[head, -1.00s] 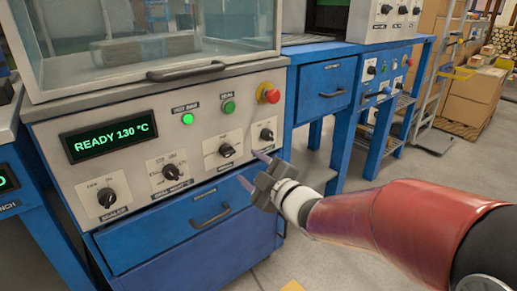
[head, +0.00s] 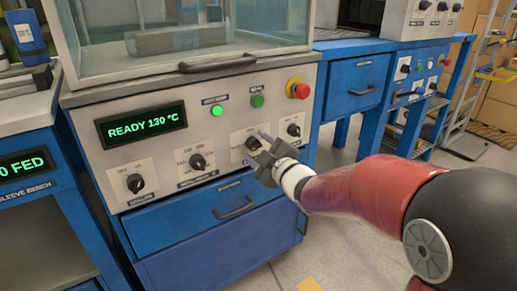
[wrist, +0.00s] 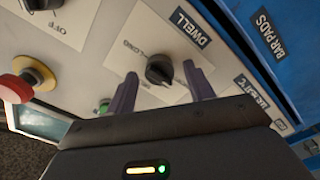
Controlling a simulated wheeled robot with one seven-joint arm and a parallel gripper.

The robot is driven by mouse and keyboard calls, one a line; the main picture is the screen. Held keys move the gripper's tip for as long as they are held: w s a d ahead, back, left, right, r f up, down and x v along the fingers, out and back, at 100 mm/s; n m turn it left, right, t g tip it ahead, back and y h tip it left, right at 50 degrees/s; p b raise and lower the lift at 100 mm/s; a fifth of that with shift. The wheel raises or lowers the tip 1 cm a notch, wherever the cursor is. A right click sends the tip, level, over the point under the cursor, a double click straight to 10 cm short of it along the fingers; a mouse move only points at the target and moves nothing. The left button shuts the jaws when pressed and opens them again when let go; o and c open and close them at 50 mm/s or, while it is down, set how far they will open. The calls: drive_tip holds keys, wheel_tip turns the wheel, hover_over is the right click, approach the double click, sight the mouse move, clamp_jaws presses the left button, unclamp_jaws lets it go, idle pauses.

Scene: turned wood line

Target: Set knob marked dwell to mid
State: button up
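The dwell knob (wrist: 159,69) is a small black knob on a white plate, with the label DWELL beside it in the wrist view. In the head view the same knob (head: 252,143) is third from the left on the grey panel. My gripper (wrist: 161,76) is open, its two dark fingers on either side of the knob in the picture; I cannot tell whether they touch it. In the head view my gripper (head: 249,160) is in front of the panel and hides part of the knob's plate. The setting the knob points at is not clearly readable.
A red emergency button (head: 298,91) and a neighbouring knob (head: 293,130) are to the right, a temperature knob (head: 198,161) to the left. A green lamp (head: 216,111) is lit above. The display (head: 142,126) reads READY 130 °C. A blue drawer (head: 205,220) is below.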

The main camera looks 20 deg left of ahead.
drive_tip(key=c, duration=0.9)
drive_tip(key=shift+m, duration=0.3)
drive_tip(key=m, duration=0.3)
drive_tip(key=shift+m+b, duration=0.4)
drive_tip(key=m, duration=0.4)
drive_tip(key=shift+d+m+p, duration=0.1)
drive_tip(key=shift+m+p, duration=0.2)
drive_tip(key=shift+p, duration=0.05)
drive_tip(key=m+p, duration=0.1)
drive_tip(key=m, duration=0.3)
drive_tip(key=shift+r+p, duration=0.1)
drive_tip(key=shift+p, duration=0.2)
drive_tip(key=shift+m+p, duration=0.9)
drive_tip(key=shift+m, duration=1.5)
